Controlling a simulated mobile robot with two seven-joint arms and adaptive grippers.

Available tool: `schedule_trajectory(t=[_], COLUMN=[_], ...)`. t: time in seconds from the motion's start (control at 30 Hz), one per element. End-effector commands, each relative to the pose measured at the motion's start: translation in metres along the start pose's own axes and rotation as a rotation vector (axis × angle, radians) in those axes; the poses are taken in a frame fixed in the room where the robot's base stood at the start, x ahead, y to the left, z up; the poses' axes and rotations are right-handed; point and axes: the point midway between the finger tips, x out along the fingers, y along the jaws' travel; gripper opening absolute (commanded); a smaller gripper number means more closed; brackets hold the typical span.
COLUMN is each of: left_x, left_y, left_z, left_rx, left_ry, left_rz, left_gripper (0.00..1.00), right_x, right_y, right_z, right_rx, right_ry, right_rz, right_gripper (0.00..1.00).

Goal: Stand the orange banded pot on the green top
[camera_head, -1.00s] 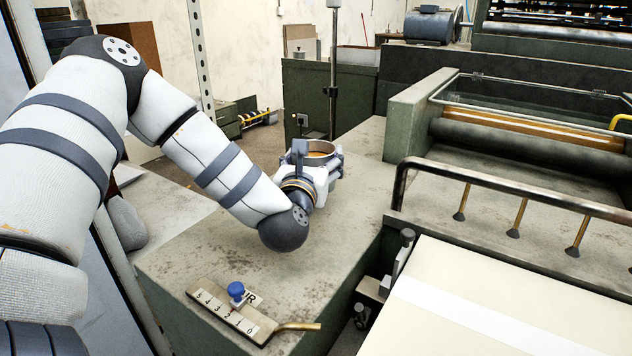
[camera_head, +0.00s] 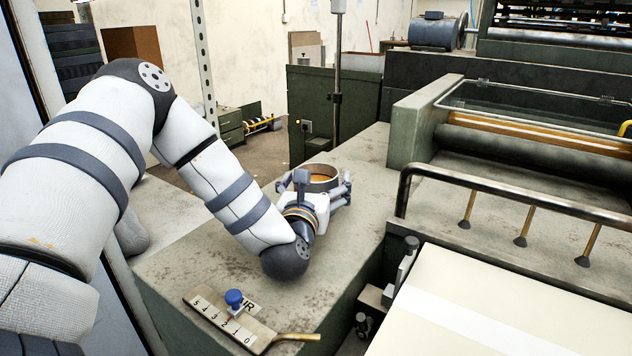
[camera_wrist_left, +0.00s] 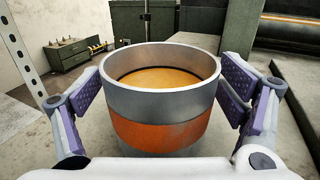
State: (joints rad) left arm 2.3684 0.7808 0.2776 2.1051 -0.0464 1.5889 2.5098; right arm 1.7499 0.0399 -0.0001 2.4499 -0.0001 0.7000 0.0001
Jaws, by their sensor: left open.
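The orange banded pot (camera_head: 322,171) is a round open vessel with a grey metal rim and orange inside. In the left wrist view the pot (camera_wrist_left: 160,105) shows a grey upper wall above an orange band. It is upright over the worn grey-green top (camera_head: 215,240) of the green machine, and appears to stand on it. Its base is partly hidden by my gripper. My left gripper (camera_head: 322,192) is open around the pot, one finger on each side, with small gaps between pads and wall. My right gripper is out of view.
A lever plate with a blue knob (camera_head: 234,298) sits at the top's near edge. A raised green block (camera_head: 420,120), a roller and a bent rail (camera_head: 500,195) stand to the right. The top is clear in front of the pot.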

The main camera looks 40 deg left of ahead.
Motion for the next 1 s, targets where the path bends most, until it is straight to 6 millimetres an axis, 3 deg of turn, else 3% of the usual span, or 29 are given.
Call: schedule_trajectory(t=[0.17,0.5,0.7,1.0], left_x=[-0.009,-0.094,-0.114,-0.120], left_y=[0.000,0.000,-0.004,0.000], left_z=[0.004,0.001,-0.002,0.004], left_rx=[-0.001,0.000,-0.005,0.001], left_ry=[0.002,0.008,0.016,0.001], left_rz=[-0.002,-0.003,-0.010,0.001], left_gripper=[0.89,0.89,0.89,0.89], right_x=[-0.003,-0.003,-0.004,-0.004], right_y=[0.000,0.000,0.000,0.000], right_z=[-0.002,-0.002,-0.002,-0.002], right_rx=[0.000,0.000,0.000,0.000], right_ry=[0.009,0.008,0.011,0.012], right_rz=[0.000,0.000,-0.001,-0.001], right_gripper=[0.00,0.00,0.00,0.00])
